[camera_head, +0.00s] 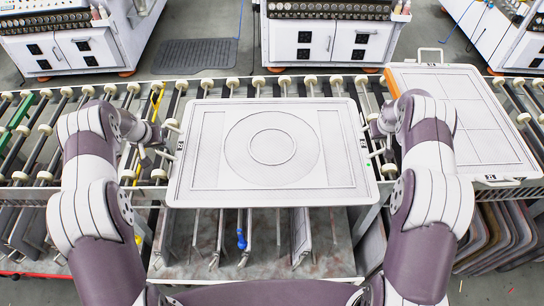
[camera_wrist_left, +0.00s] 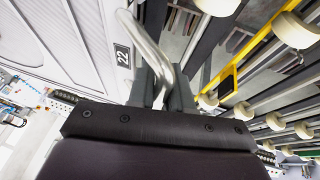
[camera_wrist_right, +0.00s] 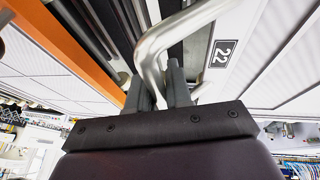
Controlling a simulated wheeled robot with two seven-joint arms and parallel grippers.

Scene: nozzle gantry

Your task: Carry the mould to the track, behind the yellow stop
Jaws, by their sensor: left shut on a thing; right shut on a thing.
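The mould (camera_head: 190,180) is a white square plate with a ring pattern, level in front of me in the head view. My left gripper (camera_head: 168,141) is shut on the metal handle at its left side; the handle (camera_wrist_left: 150,50) and a "22" label show in the left wrist view. My right gripper (camera_head: 376,140) is shut on the handle (camera_wrist_right: 165,40) at its right side. The roller track (camera_head: 45,125) runs across behind and beside the mould. The yellow stop (camera_head: 154,106) crosses the track left of the mould, partly behind my left arm. I cannot tell whether the mould touches the rollers.
Another white mould (camera_head: 470,120) with an orange edge (camera_head: 391,84) lies on the track at the right. A green bar (camera_head: 18,112) crosses the track at far left. Plates stand in a rack (camera_head: 245,240) below. White cabinets (camera_head: 330,40) stand behind.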

